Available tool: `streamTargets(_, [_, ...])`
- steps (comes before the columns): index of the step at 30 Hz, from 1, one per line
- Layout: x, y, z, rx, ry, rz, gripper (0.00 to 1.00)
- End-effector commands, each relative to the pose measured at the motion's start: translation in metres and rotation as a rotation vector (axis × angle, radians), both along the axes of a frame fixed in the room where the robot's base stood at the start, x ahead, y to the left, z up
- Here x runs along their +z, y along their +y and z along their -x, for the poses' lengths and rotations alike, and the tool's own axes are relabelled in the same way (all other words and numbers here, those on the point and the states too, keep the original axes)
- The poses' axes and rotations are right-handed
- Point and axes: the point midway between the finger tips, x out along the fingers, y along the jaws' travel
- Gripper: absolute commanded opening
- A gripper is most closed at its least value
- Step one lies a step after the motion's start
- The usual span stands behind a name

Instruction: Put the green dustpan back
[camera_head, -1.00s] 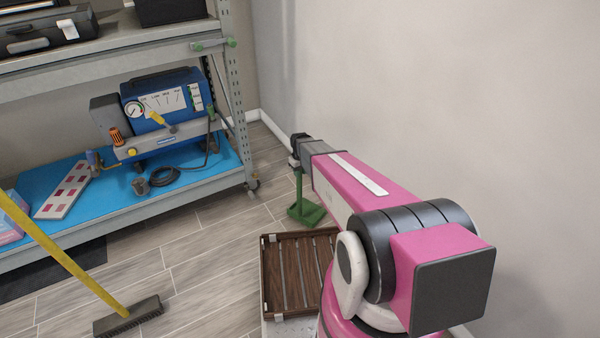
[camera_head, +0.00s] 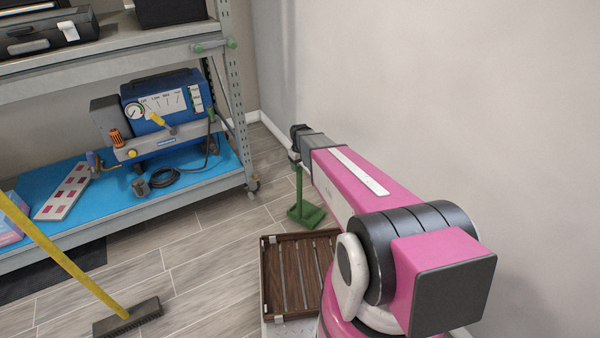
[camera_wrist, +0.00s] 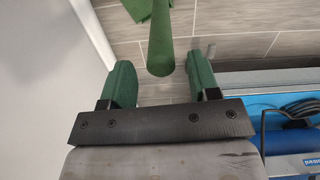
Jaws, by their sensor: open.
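The green dustpan (camera_head: 306,213) stands on the floor near the wall, its handle pointing up towards my gripper (camera_head: 294,155). In the wrist view the green handle (camera_wrist: 160,40) shows between my two green fingers (camera_wrist: 159,62), with a gap on each side. My gripper is open and holds nothing. The upper part of the handle is partly hidden by my gripper in the head view. The dustpan's pan is only partly in view at the top of the wrist view.
A metal rack (camera_head: 110,212) with a blue lower shelf carries a blue machine (camera_head: 165,95) at left. A brown slatted tray (camera_head: 268,275) lies in front of the dustpan. A yellow-handled broom (camera_head: 70,265) is at lower left. The pale wall (camera_head: 420,90) is close on the right.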

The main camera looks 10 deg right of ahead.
Motion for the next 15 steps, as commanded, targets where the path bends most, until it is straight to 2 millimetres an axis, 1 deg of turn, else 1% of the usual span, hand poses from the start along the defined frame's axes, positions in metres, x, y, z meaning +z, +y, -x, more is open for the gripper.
streamTargets(1, [0.013, 0.000, 0.001, 0.000, -0.002, 0.000, 0.56])
streamTargets(6, [0.043, 0.000, 0.001, 0.000, -0.001, 0.000, 0.56])
streamTargets(10, [0.059, 0.000, 0.000, 0.000, -0.001, 0.000, 0.56])
streamTargets(15, [0.070, 0.000, 0.003, -0.004, 0.000, 0.000, 0.56])
